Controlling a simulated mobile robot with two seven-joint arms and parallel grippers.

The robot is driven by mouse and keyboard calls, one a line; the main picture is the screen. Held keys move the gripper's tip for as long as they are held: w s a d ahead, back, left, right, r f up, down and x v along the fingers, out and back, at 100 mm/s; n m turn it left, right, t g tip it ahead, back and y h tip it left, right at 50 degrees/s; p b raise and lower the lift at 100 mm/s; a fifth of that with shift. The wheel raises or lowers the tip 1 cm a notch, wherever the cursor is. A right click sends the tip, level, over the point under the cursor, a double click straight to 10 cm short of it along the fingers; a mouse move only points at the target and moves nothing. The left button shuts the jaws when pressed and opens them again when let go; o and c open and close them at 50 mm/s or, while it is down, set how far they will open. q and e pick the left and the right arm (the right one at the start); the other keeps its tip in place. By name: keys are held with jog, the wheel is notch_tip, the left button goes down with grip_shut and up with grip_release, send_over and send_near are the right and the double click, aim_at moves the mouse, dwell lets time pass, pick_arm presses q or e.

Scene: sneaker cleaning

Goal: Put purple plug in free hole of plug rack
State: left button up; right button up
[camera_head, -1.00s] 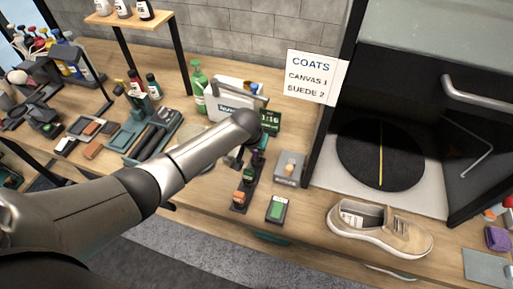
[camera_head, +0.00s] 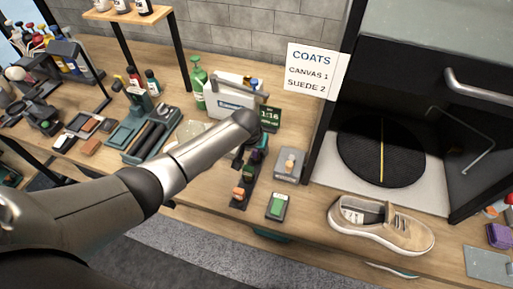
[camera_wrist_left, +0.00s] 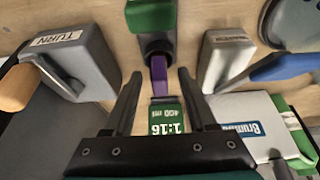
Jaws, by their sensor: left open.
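The dark plug rack (camera_head: 240,203) lies on the bench in the head view, with an orange plug (camera_head: 238,193) at its near end and a green plug (camera_head: 250,171) farther along. My left gripper (camera_head: 250,150) is over the far end of the rack, partly hidden by its own arm. In the left wrist view the left gripper (camera_wrist_left: 163,88) is open. My right gripper is not in view.
A beige sneaker (camera_head: 382,226) lies to the right.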

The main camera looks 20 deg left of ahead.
pick_arm(q)
jog(key=shift+s+r, duration=0.15)
jog(key=shift+r, duration=0.3)
jog(key=p+v, duration=0.4)
jog(key=v, duration=1)
jog(key=shift+r, duration=0.15)
